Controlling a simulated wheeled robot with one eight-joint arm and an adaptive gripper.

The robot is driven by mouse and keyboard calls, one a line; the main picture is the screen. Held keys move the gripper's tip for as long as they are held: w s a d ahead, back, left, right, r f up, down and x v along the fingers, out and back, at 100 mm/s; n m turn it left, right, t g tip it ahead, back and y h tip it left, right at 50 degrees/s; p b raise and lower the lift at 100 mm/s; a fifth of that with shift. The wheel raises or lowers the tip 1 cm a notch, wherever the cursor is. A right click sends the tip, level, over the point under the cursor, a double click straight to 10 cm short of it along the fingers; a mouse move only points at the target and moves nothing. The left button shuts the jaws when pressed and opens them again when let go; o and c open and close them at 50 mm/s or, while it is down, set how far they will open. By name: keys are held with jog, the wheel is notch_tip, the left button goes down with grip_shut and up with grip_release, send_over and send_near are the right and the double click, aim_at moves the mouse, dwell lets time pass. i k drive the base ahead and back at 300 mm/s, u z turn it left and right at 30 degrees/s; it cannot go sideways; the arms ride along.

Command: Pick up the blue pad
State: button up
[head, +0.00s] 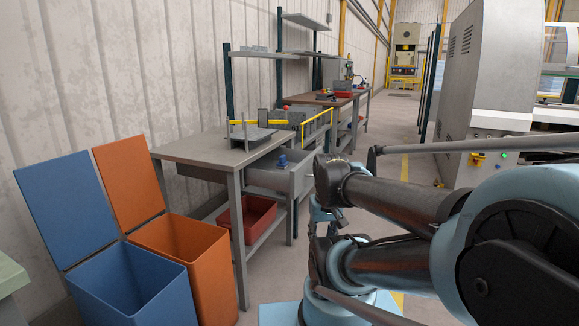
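A small dark-blue object (282,161) sits in the open grey drawer (262,178) under the near workbench. It is too small to tell whether it is the blue pad, and no other clear pad shows. My arm reaches in from the right, folded, with its links in front of the aisle and to the right of the drawer. I cannot make out my gripper or its fingers in this view.
The near grey workbench (200,150) carries a device with yellow bars (316,124). A red bin (248,221) stands on its lower shelf. Open blue (130,285) and orange (190,248) bins stand at the left.

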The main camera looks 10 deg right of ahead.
aim_at(282, 164)
jog(key=z, duration=0.25)
jog(key=i, duration=1.1)
jog(key=u, duration=0.45)
